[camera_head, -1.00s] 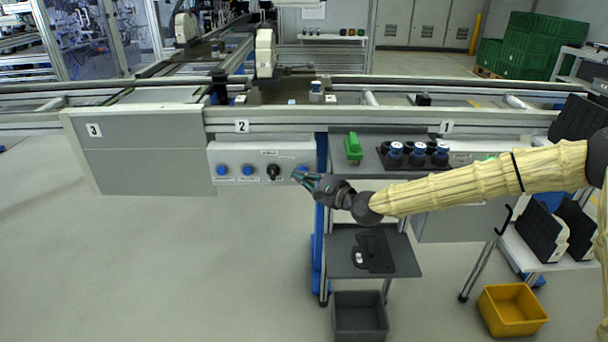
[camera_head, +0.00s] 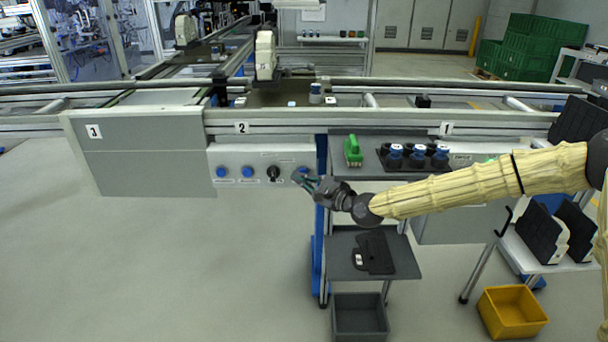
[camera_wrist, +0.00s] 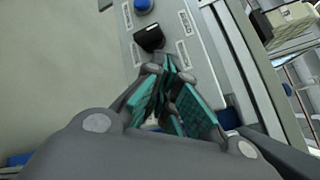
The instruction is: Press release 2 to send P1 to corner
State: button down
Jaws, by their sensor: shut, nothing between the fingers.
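The grey control panel (camera_head: 262,156) under the number 2 sign (camera_head: 242,127) carries two blue buttons on its left, a black knob (camera_head: 273,173) and a blue button (camera_head: 301,170) at its right end. My gripper (camera_head: 307,183) is shut and empty, just in front of and below that right-end button, partly covering it. I cannot tell whether they touch. In the wrist view, my closed teal fingers (camera_wrist: 168,72) lie over the panel, near the black knob (camera_wrist: 150,38); another blue button (camera_wrist: 143,5) shows beyond. I cannot read which pallet is P1.
The conveyor rail (camera_head: 400,117) runs across above the panel. To the right are a green part (camera_head: 352,150) and several blue-topped pieces on a shelf. A grey bin (camera_head: 360,315) and yellow bin (camera_head: 512,311) are below.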

dwell(0.4)
jog(key=shift+w+b, duration=0.4)
jog(key=shift+w+b, duration=0.35)
jog(key=shift+w, duration=0.1)
dwell(1.2)
jog(key=shift+s, duration=0.85)
